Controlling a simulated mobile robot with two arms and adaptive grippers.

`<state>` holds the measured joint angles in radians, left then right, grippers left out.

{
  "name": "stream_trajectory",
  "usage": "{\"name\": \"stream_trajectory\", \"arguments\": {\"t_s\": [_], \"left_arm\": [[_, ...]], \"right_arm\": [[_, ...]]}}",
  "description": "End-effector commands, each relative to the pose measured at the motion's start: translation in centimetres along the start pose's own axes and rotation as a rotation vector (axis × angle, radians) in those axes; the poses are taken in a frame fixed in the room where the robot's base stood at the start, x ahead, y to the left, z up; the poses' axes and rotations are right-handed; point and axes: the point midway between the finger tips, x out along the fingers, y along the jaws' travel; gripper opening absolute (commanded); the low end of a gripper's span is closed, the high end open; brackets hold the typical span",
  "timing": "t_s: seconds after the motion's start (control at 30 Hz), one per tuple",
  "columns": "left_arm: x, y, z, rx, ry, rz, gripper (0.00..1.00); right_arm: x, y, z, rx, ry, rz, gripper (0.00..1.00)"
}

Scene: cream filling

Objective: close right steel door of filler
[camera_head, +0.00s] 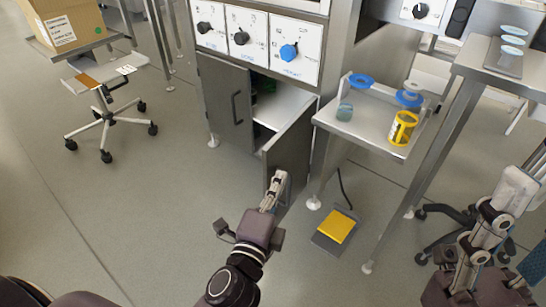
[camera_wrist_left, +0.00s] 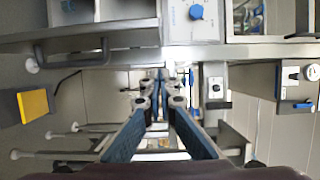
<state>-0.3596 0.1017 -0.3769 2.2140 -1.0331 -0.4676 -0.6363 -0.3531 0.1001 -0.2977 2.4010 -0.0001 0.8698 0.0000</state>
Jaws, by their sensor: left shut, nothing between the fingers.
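The right steel door (camera_head: 290,146) of the filler stands open, swung out from the cabinet, with its free edge toward me. In the left wrist view the door (camera_wrist_left: 125,38) shows as a grey panel with a dark bar handle (camera_wrist_left: 72,62). My left gripper (camera_head: 279,179) is shut and empty, at the lower part of the right door's free edge. Whether it touches the door I cannot tell. Its fingers (camera_wrist_left: 161,76) meet in the left wrist view. My right gripper (camera_head: 528,178) is at the right edge, its fingers unclear.
A steel side table (camera_head: 372,130) with a yellow container (camera_head: 402,128) and blue lids stands right of the door. A yellow foot pedal (camera_head: 337,228) lies on the floor below it. A wheeled stool (camera_head: 105,115) is at left.

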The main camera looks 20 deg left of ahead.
Motion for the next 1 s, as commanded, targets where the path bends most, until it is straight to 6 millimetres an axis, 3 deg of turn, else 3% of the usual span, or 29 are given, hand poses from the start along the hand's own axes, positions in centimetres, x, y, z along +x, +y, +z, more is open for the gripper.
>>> {"name": "stream_trajectory", "arguments": {"t_s": [0.4,0.63,1.0], "left_arm": [[6.7,0.1,0.4,0.003,-0.002,-0.001,0.0],[7.2,0.1,3.3,0.001,-0.002,0.001,0.0],[7.3,0.1,4.0,-0.002,-0.001,0.002,0.0]], "right_arm": [[-0.8,-0.1,-0.6,0.003,0.033,-0.001,0.48],[-1.3,-0.1,-0.4,0.003,0.032,-0.001,0.48],[-1.4,-0.1,-0.4,0.003,0.032,-0.001,0.48]]}}
